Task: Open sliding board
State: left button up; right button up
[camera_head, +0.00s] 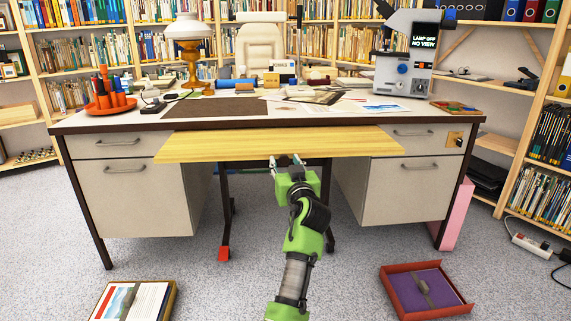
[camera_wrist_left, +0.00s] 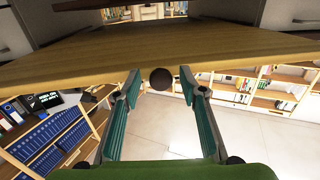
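The sliding board (camera_head: 230,146) is a light wooden panel under the front of the desk top, between the two drawer units. It juts out toward me. In the left wrist view the board's underside or face (camera_wrist_left: 230,50) spans the picture, with a dark round knob (camera_wrist_left: 160,79) at its edge. My left gripper (camera_head: 287,161) is at the middle of the board's front edge. In the left wrist view its green fingers stand open, one on each side of the knob, with gaps visible. My right gripper is not in view.
The desk (camera_head: 130,123) carries a lamp (camera_head: 190,45), a microscope-like device (camera_head: 405,60), papers and a red pen holder (camera_head: 108,95). Drawers flank the knee space. Bookshelves surround the desk.

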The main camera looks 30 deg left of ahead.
pick_arm(q)
notch_tip(320, 180, up, 10)
dwell(0.6)
